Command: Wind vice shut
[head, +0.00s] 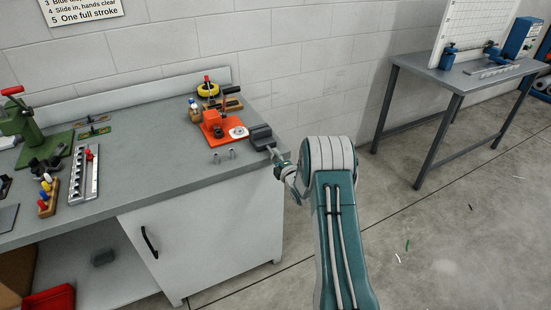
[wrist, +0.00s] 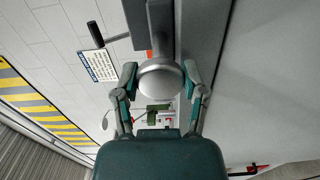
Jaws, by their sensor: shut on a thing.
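The vice (head: 261,134) is a dark grey block at the right end of the workbench. In the wrist view its dark body (wrist: 163,22) lies at the top, with a round silver spindle end (wrist: 160,80) toward me. My gripper (head: 279,161) is at the bench's right edge, beside the vice. In the wrist view the two fingers of my gripper (wrist: 160,72) are on either side of the round end, shut on it. A dark bar with a knob (wrist: 96,35) sticks out to the left there. The gap between the jaws cannot be made out.
A green press (head: 22,125) and a rack (head: 84,175) are at the left. Floor right of the bench is mostly clear.

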